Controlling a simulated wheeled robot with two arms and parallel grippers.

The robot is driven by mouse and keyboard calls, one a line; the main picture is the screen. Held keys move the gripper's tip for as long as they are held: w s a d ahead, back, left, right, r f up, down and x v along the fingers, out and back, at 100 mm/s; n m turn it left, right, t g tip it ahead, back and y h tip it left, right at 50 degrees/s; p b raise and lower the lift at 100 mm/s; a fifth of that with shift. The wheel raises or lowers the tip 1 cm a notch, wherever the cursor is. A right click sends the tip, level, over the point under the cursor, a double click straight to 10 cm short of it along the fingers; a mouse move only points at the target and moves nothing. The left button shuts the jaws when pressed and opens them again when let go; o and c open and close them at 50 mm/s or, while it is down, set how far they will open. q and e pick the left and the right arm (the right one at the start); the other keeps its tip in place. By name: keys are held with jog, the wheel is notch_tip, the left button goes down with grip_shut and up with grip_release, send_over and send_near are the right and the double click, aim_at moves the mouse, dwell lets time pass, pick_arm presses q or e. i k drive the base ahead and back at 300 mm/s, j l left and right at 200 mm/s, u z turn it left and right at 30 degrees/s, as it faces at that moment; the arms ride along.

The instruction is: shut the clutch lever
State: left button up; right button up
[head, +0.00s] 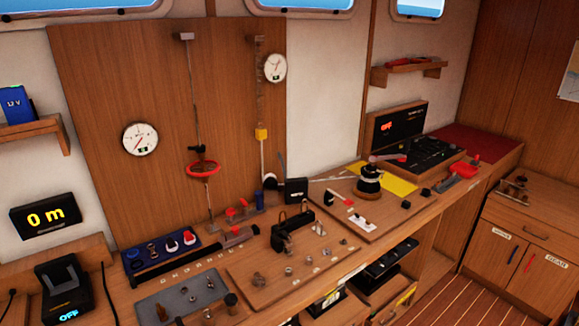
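No part labelled as the clutch lever can be made out, and I cannot tell which handle it is. A black drum-shaped winch (369,180) stands on the right-hand board of the bench. A pinkish-red handle (387,158) shows just above it. Whether any of these is open or shut is too small to tell. Neither of my grippers is in view.
A wooden board (252,290) carries a black device and several small metal parts. A blue tray (160,250) and a grey mat (180,298) lie to the left. A black console (425,150) stands at the right. Cabinets (520,250) stand beyond the floor.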

aim_at(280, 157)
jog(key=k+j, duration=0.15)
jog(key=j, duration=0.2)
jog(key=k+j+z, duration=0.1)
jog(key=j, duration=0.3)
jog(key=k+j, duration=0.15)
jog(key=j, duration=0.2)
jog(key=i+l+u, duration=0.15)
jog(key=u, duration=0.95)
jog(key=l+u, duration=0.45)
jog(key=l, duration=0.15)
jog(key=l+u, duration=0.4)
jog(key=l, duration=0.2)
jog(key=k+l, duration=0.1)
jog(key=l, duration=0.35)
jog(key=l+u, duration=0.1)
jog(key=l, duration=0.35)
jog(key=k, duration=0.05)
